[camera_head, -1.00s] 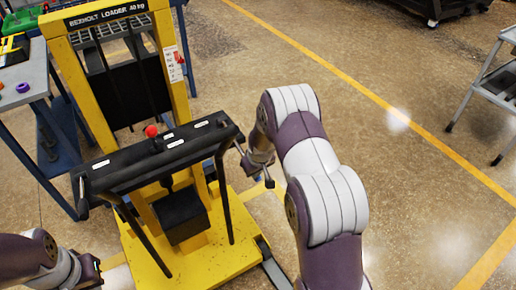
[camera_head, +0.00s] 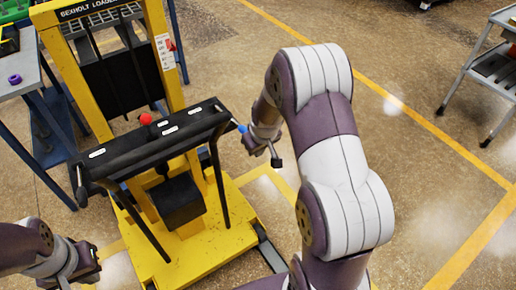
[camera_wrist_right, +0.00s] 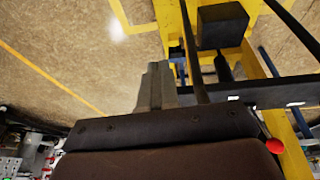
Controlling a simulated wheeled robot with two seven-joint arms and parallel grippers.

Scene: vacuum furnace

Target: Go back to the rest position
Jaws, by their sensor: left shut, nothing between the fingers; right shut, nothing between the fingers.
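My left gripper (camera_head: 90,270) is at the lower left of the head view, just left of the yellow loader's base and apart from its handle frame. Its fingers are shut and empty. My right gripper (camera_head: 275,157) is right of the loader's black handle bar (camera_head: 160,142), near its right end, with free floor below. It is shut and empty. In the right wrist view its closed fingers (camera_wrist_right: 155,85) point up the picture, beside a black post of the loader.
The yellow loader (camera_head: 115,85) with a red knob (camera_head: 146,119) stands between my arms. A blue-legged workbench (camera_head: 25,85) is at the left. The floor at right is clear.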

